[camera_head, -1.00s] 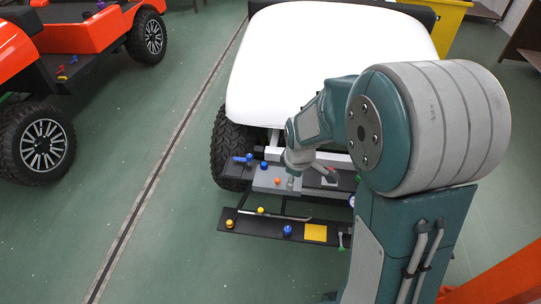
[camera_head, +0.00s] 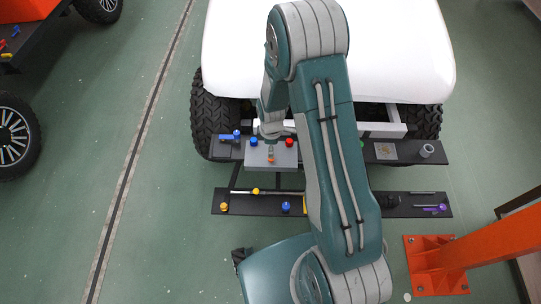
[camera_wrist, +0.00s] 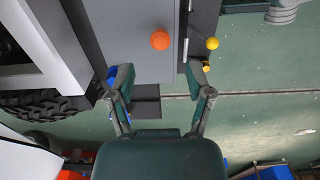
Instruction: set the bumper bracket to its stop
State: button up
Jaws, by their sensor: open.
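A grey plate (camera_head: 285,160) with blue, red and orange knobs lies across the black front shelf of the white cart; I cannot tell for certain whether it is the bumper bracket. Its orange knob (camera_head: 271,160) sits near the front edge, and it also shows in the wrist view (camera_wrist: 160,40). My gripper (camera_wrist: 158,76) is open and empty in the wrist view, its fingers apart on either side below the orange knob. In the head view my gripper is over the plate, small and partly hidden by my arm.
The black front shelf (camera_head: 420,158) carries a patterned square and a grey ring at right. An orange post (camera_head: 440,262) stands at right. Open green floor lies to the left.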

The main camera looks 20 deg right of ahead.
notch_tip(320, 180, down, 7)
jog(key=shift+r, duration=0.1)
dwell(0.3)
